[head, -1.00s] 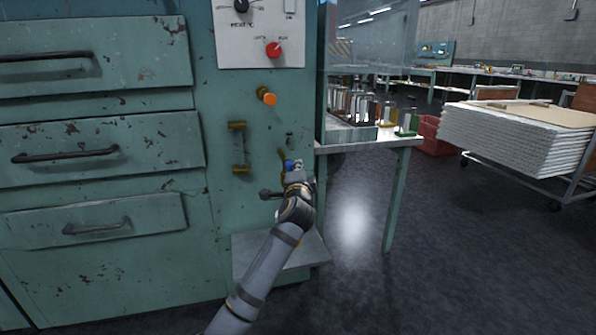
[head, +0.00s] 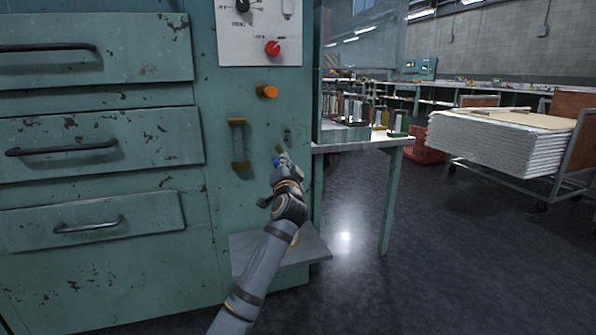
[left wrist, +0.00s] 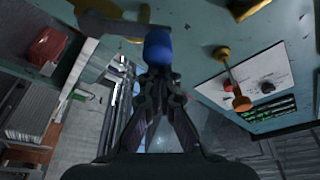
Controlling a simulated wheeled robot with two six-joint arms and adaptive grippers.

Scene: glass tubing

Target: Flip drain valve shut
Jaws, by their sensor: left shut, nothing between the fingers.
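The drain valve is on the lower right of the green cabinet front. Its blue grip (head: 276,162) shows at my left gripper's tip in the head view, with a bit of brass (head: 280,148) just above. My left gripper (head: 284,164) is in front of it and hides most of the valve. In the left wrist view the blue grip (left wrist: 158,46) is just beyond the fingertips of my left gripper (left wrist: 160,72). The fingers are shut with nothing between them. Whether they touch the grip I cannot tell. My right gripper is not in view.
A grey ledge (head: 300,247) juts out below. A side table (head: 365,146) stands to the right, with open floor beyond it.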

